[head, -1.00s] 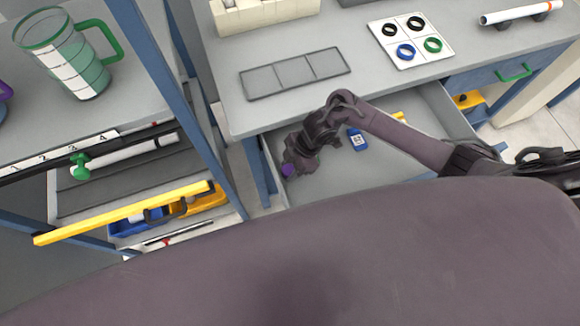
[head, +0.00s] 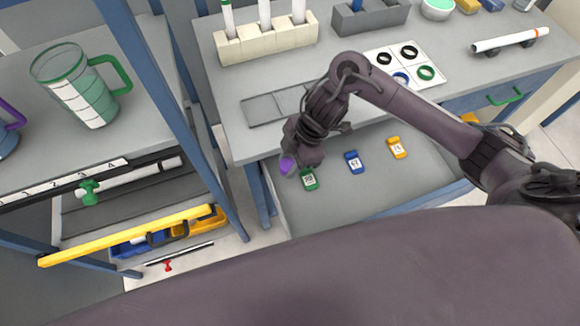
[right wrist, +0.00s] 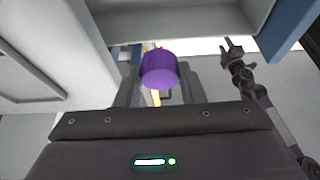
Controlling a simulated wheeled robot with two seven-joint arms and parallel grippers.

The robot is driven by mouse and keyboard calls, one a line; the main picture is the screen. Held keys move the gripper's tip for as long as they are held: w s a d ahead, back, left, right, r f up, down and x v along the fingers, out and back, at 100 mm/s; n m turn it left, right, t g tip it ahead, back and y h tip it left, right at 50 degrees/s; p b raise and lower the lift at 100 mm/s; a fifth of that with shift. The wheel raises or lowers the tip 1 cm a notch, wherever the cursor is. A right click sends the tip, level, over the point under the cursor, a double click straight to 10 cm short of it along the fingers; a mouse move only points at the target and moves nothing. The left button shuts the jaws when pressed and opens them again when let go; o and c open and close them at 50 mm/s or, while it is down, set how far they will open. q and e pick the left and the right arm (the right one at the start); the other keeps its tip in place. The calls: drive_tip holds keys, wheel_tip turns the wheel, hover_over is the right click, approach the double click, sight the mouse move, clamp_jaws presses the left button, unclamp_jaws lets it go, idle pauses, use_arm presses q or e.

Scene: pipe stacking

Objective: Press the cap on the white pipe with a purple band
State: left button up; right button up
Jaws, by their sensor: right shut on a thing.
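My right gripper (head: 289,160) is shut on a purple cap (head: 286,166), above the left part of the open drawer. In the right wrist view the purple cap (right wrist: 160,69) sits between the fingers. White pipes (head: 264,14) stand upright in a cream rack (head: 266,41) at the back of the table; their tops are cut off and I cannot make out a purple band on them. A dark jointed arm end (right wrist: 238,62), apparently my left gripper, shows at the right of the right wrist view; its jaws are too small to read.
The open drawer (head: 330,215) holds green (head: 309,180), blue (head: 353,161) and yellow (head: 397,147) labelled items. On the table are an empty grey tray (head: 278,103), a ring card (head: 432,92), a grey rack (head: 371,18) and a lying white pipe (head: 505,41). A shelf post (head: 190,110) stands left.

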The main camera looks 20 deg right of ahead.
sight(290, 163)
drive_tip(key=shift+r, duration=0.6)
wheel_tip(290, 163, up, 9)
drive_tip(key=p, duration=0.9)
drive_tip(key=shift+r, duration=0.1)
